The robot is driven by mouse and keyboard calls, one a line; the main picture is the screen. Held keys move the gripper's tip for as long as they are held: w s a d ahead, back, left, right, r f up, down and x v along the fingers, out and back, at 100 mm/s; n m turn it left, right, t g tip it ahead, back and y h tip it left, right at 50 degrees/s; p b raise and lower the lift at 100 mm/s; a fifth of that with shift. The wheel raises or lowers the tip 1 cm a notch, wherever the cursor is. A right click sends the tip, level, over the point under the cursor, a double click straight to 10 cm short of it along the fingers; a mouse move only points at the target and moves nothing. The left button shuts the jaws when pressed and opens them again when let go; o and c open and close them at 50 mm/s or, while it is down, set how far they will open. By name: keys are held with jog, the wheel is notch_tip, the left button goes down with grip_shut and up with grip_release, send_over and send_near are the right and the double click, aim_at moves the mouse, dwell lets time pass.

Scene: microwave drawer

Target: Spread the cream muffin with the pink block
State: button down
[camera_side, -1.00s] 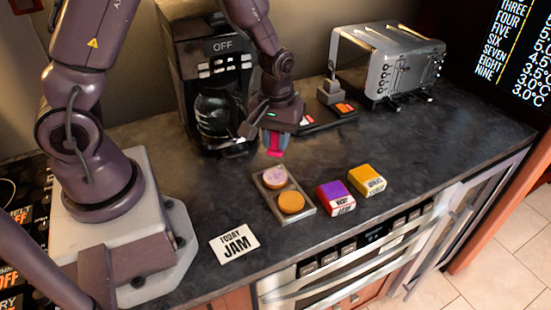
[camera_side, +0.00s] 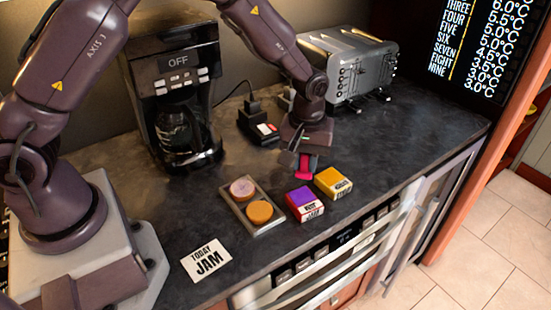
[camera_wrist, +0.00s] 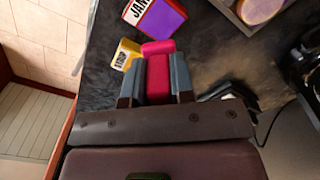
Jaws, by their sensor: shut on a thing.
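My gripper (camera_side: 305,155) is shut on the pink block (camera_side: 306,167) and points down behind the purple and yellow boxes. In the wrist view the pink block (camera_wrist: 158,80) sits between the two grey fingers of my gripper (camera_wrist: 155,72), its brighter pink end sticking out past them. The cream muffin (camera_side: 242,187), pale with a pinkish top, lies at the back of a small tray (camera_side: 238,208). An orange-brown muffin (camera_side: 260,211) lies in front of it. Both are left of my gripper. A muffin (camera_wrist: 258,9) is partly cut off in the wrist view; I cannot tell which.
A purple-topped JAM box (camera_side: 303,199) and a yellow SYRUP box (camera_side: 333,181) stand right of the tray. A card (camera_side: 206,260) reads TODAY JAM. A coffee maker (camera_side: 175,100) and toaster (camera_side: 350,70) stand behind. The counter's front edge lies beyond the boxes.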

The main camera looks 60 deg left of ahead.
aim_at(301, 196)
jog(key=shift+f, duration=2.95)
jog(key=shift+f, duration=0.5)
jog(key=shift+r, duration=3.55)
